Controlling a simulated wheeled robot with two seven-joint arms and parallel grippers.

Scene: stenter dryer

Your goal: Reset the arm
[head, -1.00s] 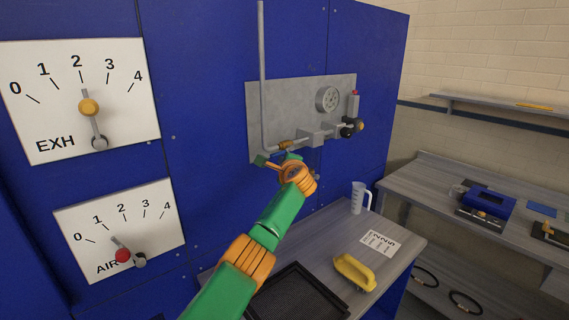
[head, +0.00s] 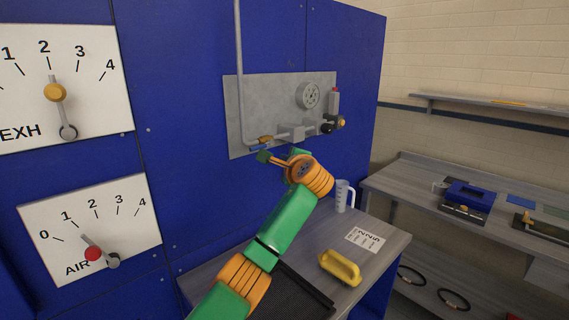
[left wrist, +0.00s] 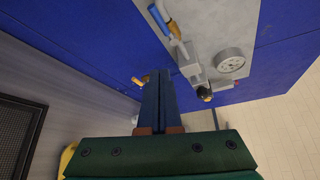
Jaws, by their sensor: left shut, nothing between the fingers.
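My left arm reaches up from the bottom of the head view toward a grey panel (head: 285,85) on the blue machine wall. My left gripper (head: 264,157) is just below the panel's pipe valve, partly hidden by my wrist. In the left wrist view, the two long dark fingers (left wrist: 158,82) lie together, shut with nothing between them. The pipe valve has a brass body (head: 265,139) and a blue handle (left wrist: 158,17). The fingers look apart from that handle in the wrist view. My right gripper is not in view.
Two dials, EXH (head: 85,75) and AIR (head: 125,210), are on the wall at left. The bench below holds a black mesh tray (head: 290,295), a yellow handled tool (head: 340,267), a printed card (head: 363,239) and a clear jug (head: 342,195). A second bench stands right.

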